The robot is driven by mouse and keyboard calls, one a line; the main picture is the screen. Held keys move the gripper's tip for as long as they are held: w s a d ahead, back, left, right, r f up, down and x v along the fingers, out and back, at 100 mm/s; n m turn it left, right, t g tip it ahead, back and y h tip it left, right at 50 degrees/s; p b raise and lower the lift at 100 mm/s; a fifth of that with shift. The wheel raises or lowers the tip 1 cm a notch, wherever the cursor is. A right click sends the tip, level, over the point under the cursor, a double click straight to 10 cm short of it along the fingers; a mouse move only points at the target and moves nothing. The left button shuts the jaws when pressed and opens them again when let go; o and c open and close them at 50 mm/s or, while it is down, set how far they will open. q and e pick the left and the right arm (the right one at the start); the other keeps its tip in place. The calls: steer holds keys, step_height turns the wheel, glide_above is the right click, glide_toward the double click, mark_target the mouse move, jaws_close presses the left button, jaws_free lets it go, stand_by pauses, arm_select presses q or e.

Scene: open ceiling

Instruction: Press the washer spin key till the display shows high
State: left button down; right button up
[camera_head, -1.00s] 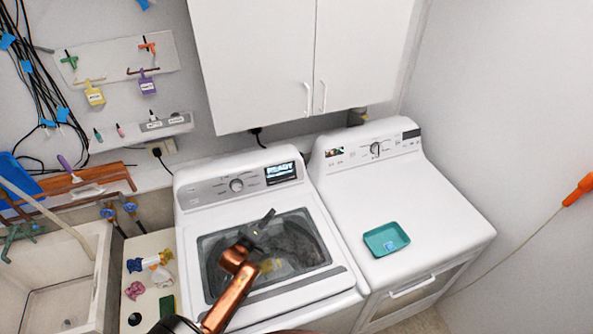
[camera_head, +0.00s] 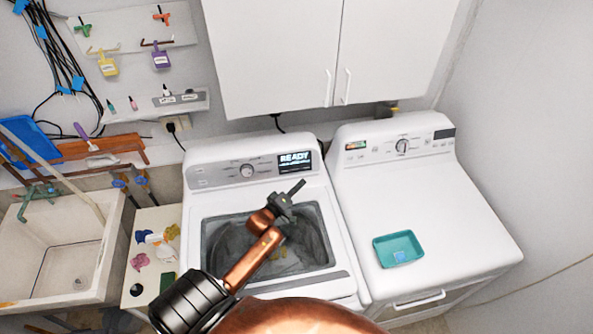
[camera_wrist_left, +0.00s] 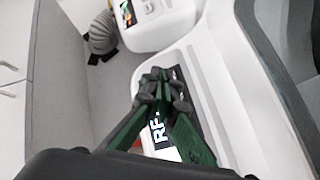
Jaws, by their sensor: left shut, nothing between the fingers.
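The washer (camera_head: 215,172) is the left white machine in the head view. Its display (camera_head: 294,161) reads READY, and a round dial (camera_head: 247,171) sits left of it on the panel. I cannot make out the spin key's label. My left gripper (camera_head: 300,188) is shut and empty above the washer lid, a little below the display. In the left wrist view the shut fingertips (camera_wrist_left: 160,78) lie in front of the display (camera_wrist_left: 160,135) and hide part of it. My right gripper is not in view.
A dryer (camera_head: 465,215) stands right of the washer with a teal tray (camera_head: 398,249) on top. White cabinets (camera_head: 290,60) hang above the machines. A sink (camera_head: 70,250) and a narrow shelf with small items are at the left.

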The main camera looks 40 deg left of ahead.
mark_target(296, 169)
arm_select(q)
steer(key=w+a+f+b, duration=0.1)
steer(key=w+a+b, duration=0.1)
steer(key=a+b, duration=0.1)
steer(key=w+a+f+b, duration=0.1)
steer(key=a+b, duration=0.1)
steer(key=shift+w+f, duration=0.3)
steer(key=shift+w+a+f+b, duration=0.15)
steer(key=shift+w+a+b, duration=0.35)
steer(key=shift+a, duration=0.15)
steer(key=shift+s, duration=0.1)
stand_by(0.4)
steer(key=shift+a, duration=0.1)
steer(key=shift+w+a+f, duration=0.15)
steer(key=shift+w, duration=0.2)
steer(key=shift+w+a, duration=0.15)
steer(key=shift+a, duration=0.1)
stand_by(0.8)
stand_by(0.4)
steer(key=shift+s+d+r+p, duration=0.2)
steer(key=shift+s+d+p, duration=0.15)
steer(key=shift+p, duration=0.3)
steer(key=shift+s+d, duration=0.1)
steer(key=shift+d, duration=0.1)
